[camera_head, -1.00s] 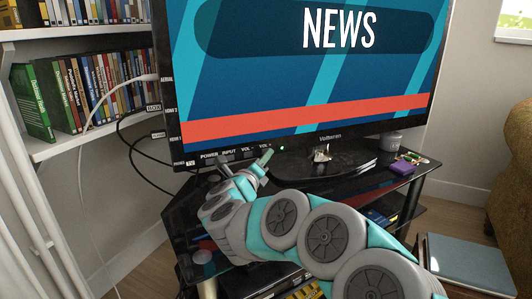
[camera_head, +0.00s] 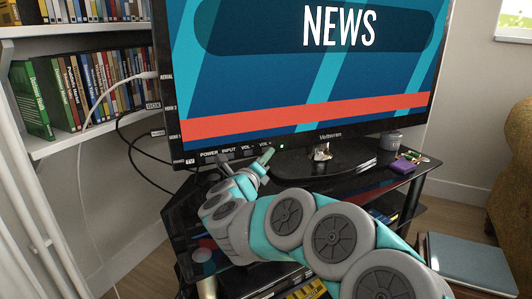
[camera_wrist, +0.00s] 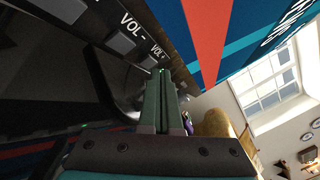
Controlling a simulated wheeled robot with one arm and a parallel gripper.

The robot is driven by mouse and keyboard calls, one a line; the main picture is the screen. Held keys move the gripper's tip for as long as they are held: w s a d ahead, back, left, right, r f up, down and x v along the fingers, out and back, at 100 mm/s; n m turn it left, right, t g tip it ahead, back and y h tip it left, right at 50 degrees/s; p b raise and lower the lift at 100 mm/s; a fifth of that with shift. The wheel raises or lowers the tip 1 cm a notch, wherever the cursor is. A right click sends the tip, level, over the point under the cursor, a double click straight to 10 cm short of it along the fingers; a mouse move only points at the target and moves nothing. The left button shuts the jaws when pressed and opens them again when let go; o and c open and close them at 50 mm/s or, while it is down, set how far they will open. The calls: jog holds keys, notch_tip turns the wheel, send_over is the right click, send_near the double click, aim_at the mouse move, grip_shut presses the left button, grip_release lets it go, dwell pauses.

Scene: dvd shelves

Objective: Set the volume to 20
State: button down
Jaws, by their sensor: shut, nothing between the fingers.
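The TV (camera_head: 320,60) shows a NEWS picture; no volume number is on the visible part of its screen. Its lower bezel carries labelled buttons: POWER, INPUT, VOL - and VOL +. In the wrist view the VOL - button (camera_wrist: 120,42) is a grey block at the upper left. The VOL + label (camera_wrist: 157,50) is just beyond my fingertips, and its button is mostly hidden. My gripper (camera_head: 266,154) is shut and empty, close to the VOL + end of the bezel. Its green fingers also show in the wrist view (camera_wrist: 161,80). I cannot tell whether they touch the button.
The TV stands on a black glass stand (camera_head: 290,170) holding small items, including a purple box (camera_head: 402,165). White bookshelves (camera_head: 60,145) are at the left with cables hanging nearby. A blue-topped box (camera_head: 468,262) and a brown sofa (camera_head: 510,180) are at the right.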

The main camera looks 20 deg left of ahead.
jog(key=shift+s+d, duration=0.2)
jog(key=shift+s, duration=0.1)
jog(key=s+d+b, duration=0.2)
jog(key=s+d, duration=0.1)
jog(key=shift+s+d, duration=0.2)
jog(key=shift+d, duration=0.1)
dwell(0.3)
dwell(2.6)
